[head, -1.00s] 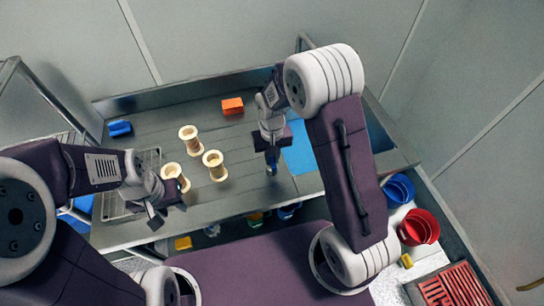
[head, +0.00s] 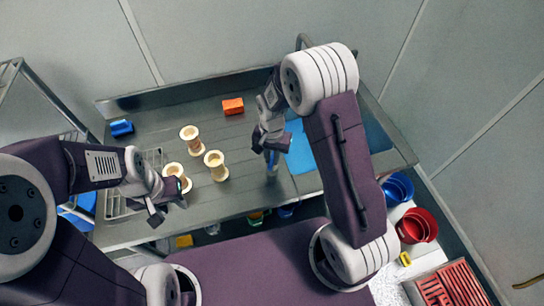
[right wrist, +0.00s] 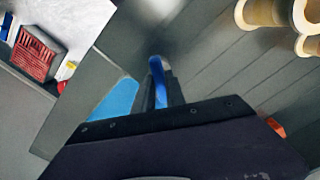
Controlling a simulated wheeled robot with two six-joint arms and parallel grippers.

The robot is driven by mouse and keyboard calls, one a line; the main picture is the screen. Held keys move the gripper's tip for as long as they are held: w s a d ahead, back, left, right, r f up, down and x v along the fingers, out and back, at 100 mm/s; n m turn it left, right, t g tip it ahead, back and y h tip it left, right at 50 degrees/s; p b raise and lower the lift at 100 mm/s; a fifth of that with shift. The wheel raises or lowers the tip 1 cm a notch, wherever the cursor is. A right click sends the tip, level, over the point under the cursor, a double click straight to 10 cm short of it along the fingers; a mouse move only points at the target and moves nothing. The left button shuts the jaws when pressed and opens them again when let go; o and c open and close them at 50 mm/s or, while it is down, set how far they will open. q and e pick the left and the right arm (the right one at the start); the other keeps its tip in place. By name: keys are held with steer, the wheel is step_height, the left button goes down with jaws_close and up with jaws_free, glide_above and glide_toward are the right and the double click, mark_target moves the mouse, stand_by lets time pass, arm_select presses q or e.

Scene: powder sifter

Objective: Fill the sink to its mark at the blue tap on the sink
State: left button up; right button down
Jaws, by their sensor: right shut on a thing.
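The blue tap (head: 272,157) stands at the left edge of the sink, below my right gripper (head: 270,145). In the right wrist view a blue upright piece of the tap (right wrist: 158,82) rises just beyond the dark gripper body, and my right gripper is shut on it; the fingertips are mostly hidden. The sink (head: 301,150) shows as a blue area, partly hidden by my right arm; its mark and water level cannot be made out. My left gripper (head: 166,207) is open and empty at the counter's front left, near a cream spool-shaped piece.
Several cream spool-shaped pieces (head: 215,165) stand on the counter left of the tap. An orange block (head: 233,106) and a blue block (head: 121,128) lie farther back. Blue (head: 397,188) and red (head: 417,226) bowls and a red rack (head: 455,285) are at right.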

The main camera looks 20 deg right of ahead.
mark_target(272, 159)
steer(key=shift+w, duration=0.1)
stand_by(0.3)
steer(key=c, duration=1.4)
jaws_free()
step_height(272, 159, up, 9)
steer(key=shift+r+b, duration=0.1)
steer(key=shift+b, duration=0.3)
